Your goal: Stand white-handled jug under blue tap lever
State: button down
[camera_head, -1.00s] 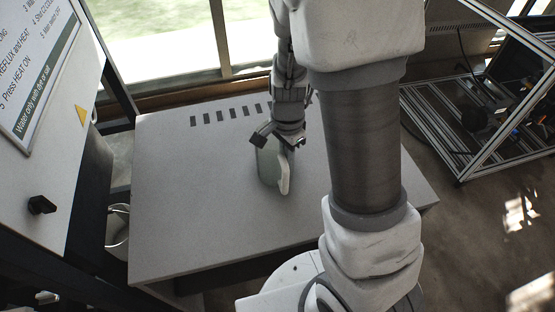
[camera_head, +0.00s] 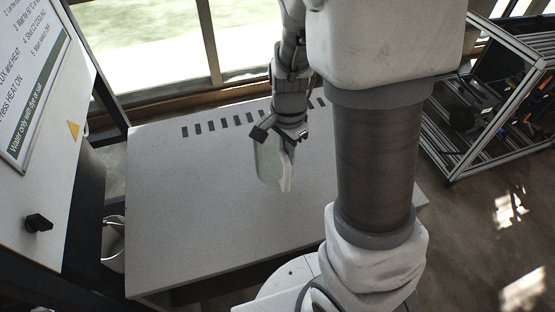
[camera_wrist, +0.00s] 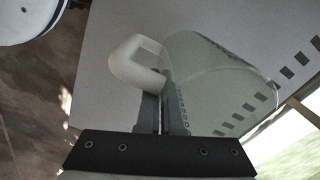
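The jug (camera_head: 269,166) is clear, faintly green glass with a white handle (camera_head: 287,172). In the head view it hangs from my gripper (camera_head: 282,136) over the grey table. In the wrist view, my gripper's fingers (camera_wrist: 163,104) are close together at the white handle (camera_wrist: 138,64), with the glass body (camera_wrist: 218,82) to the right. The gripper is shut on the handle. The gap between jug base and tabletop cannot be judged. No blue tap lever shows in either view.
The grey table (camera_head: 180,210) has a row of dark slots at the back and is otherwise clear. A sign-bearing cabinet with a black knob (camera_head: 38,222) stands left. A bucket (camera_head: 113,243) sits between. A metal frame rack (camera_head: 490,120) stands right.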

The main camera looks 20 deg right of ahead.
jog(key=s+d+r+p, duration=0.1)
jog(key=s+d+r, duration=0.45)
jog(key=d, duration=0.25)
jog(key=w+a+f+n+p, duration=0.4)
jog(key=w+a+f+n, duration=0.1)
jog(key=w+a+n, duration=0.5)
jog(key=w+n, duration=0.2)
jog(key=n, duration=0.1)
jog(key=shift+w+a, duration=0.2)
jog(key=shift+w, duration=0.15)
